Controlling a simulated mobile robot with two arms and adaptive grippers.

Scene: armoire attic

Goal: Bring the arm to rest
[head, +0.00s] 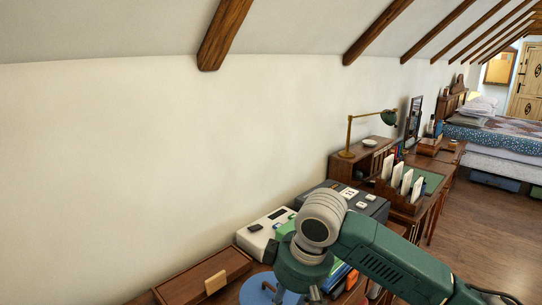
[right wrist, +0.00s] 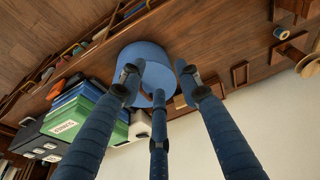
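My right arm comes in from the right in the head view and bends down over the desk. Its gripper (head: 300,296) is cut off by the lower picture edge. In the right wrist view the gripper's three blue fingers (right wrist: 160,82) are spread apart, with nothing visibly clasped between them. A round blue object (right wrist: 150,54) lies beyond the fingertips, partly hidden by them; I cannot tell whether they touch it. It also shows in the head view (head: 256,292), partly cut off. My left gripper is in neither view.
A wooden desk (head: 145,298) stands along the white wall. A bed (head: 505,138) stands far right. Floor (head: 495,225) at right is clear.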

